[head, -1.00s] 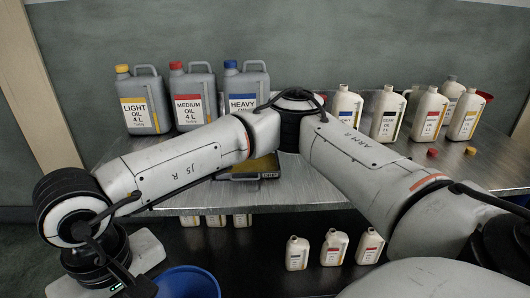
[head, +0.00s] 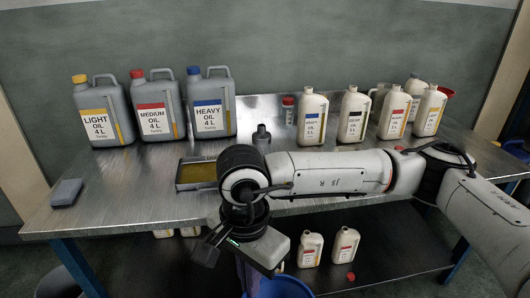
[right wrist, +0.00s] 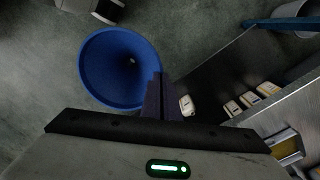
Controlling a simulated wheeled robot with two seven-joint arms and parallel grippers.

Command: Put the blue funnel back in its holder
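The blue funnel (right wrist: 108,68) fills the left middle of the right wrist view, its wide mouth towards the camera. My right gripper (right wrist: 161,98) has its dark fingers together on the funnel's right rim. In the head view the gripper (head: 207,252) hangs in front of the table, and part of the blue funnel (head: 282,288) shows at the bottom edge beside it. The funnel's spout is hidden. I cannot pick out the empty holder; a red funnel (head: 446,92) stands at the back right, partly behind bottles. My left gripper is not in view.
Grey oil cans (head: 155,107) stand back left on the metal table (head: 120,180). White bottles (head: 354,115) stand back right. A tray (head: 196,174) and a small dark bottle (head: 262,137) are mid-table. My right arm crosses the front right. The lower shelf holds more bottles (head: 345,246).

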